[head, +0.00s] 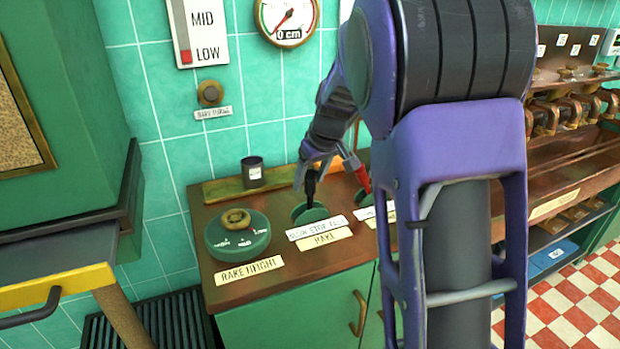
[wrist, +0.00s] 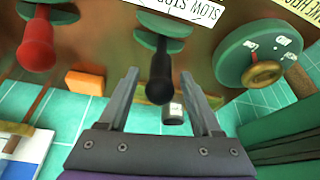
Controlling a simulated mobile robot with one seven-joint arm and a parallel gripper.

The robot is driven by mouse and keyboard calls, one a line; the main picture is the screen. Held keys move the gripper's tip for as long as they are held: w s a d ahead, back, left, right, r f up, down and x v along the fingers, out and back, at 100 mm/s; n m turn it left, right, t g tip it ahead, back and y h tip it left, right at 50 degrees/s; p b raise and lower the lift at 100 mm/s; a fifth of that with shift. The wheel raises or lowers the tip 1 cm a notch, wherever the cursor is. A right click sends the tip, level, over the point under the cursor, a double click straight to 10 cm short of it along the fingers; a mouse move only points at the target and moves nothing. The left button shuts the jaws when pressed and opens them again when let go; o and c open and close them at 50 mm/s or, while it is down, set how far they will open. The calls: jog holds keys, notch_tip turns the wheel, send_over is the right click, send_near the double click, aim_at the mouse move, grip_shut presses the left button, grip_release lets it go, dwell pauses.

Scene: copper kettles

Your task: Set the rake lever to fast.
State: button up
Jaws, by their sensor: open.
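The rake lever (head: 310,185) is a black handle on a round green base, standing roughly upright above the labels "SLOW STOP F…" (head: 317,228) and "RAKE" (head: 324,239). In the wrist view the lever (wrist: 161,75) shows its black knob between my two fingers, with a gap on each side. My gripper (wrist: 160,76) is open around or just above the knob; contact cannot be told. In the head view my gripper (head: 316,166) is over the lever from behind and partly hides its top.
A red lever (head: 356,169) stands close to the right of the rake lever. A green dial (head: 238,240) labelled "RAKE HEIGHT" is to the left. A dark cup (head: 253,172) stands behind on the ledge, near the tiled wall. My arm hides the cabinet's right part.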

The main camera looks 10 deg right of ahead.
grip_shut()
dwell(1.3)
